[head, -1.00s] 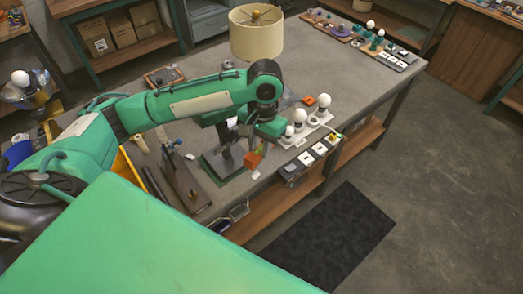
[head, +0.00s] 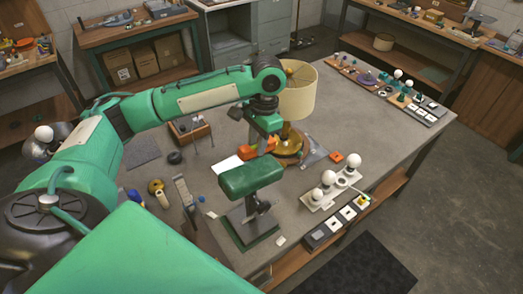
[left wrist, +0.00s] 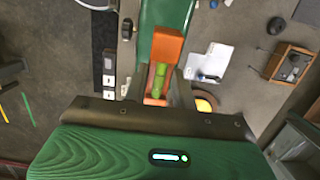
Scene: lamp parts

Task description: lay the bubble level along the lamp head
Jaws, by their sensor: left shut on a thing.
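The lamp head (head: 250,178) is a green block on a dark post above a green base plate (head: 248,228). Its long green top also shows at the top of the left wrist view (left wrist: 166,14). My left gripper (head: 257,146) is shut on the orange bubble level (left wrist: 166,48), whose green vial shows between the fingers. In the head view the gripper is beyond the lamp head, beside it in the picture. In the wrist view the level's end overlaps the green surface; I cannot tell whether they touch. My right gripper is not in view.
A lamp with a cream shade (head: 298,92) and amber base stands close behind the gripper. White bulbs on a holder (head: 330,192) and a row of switches (head: 338,222) lie to the right. A wooden tray (head: 190,130) is at the left. The table's right middle is mostly clear.

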